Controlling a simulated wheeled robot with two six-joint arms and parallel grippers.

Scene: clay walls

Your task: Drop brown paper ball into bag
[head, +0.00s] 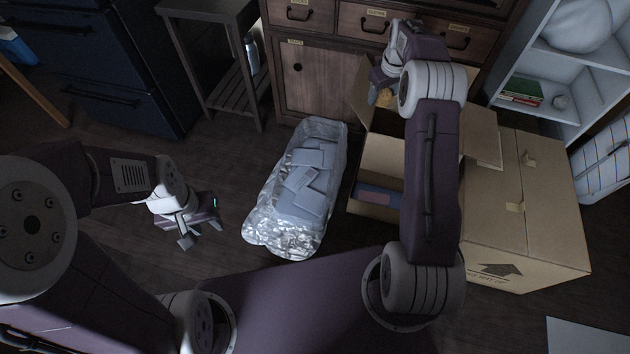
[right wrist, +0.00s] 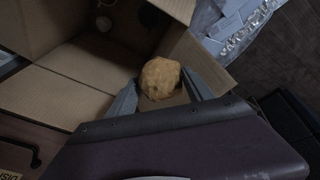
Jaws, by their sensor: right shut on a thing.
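The brown paper ball (right wrist: 160,78) is crumpled and sits between the fingers of my right gripper (right wrist: 160,92) in the right wrist view. In the head view, my right gripper (head: 381,88) is at the far side of an open cardboard box, and the ball (head: 386,98) is partly hidden by it. The clear plastic bag (head: 262,232) lies on the floor left of the box, with several flat grey pieces inside. Part of the bag (right wrist: 238,22) shows at the top right of the right wrist view. My left gripper (head: 202,236) is open and empty, left of the bag.
The open cardboard box (head: 390,157) has raised flaps and a blue and red item (head: 378,194) inside. A closed carton (head: 530,210) stands to its right. A wooden cabinet (head: 318,85) and a slatted side table (head: 228,90) stand behind.

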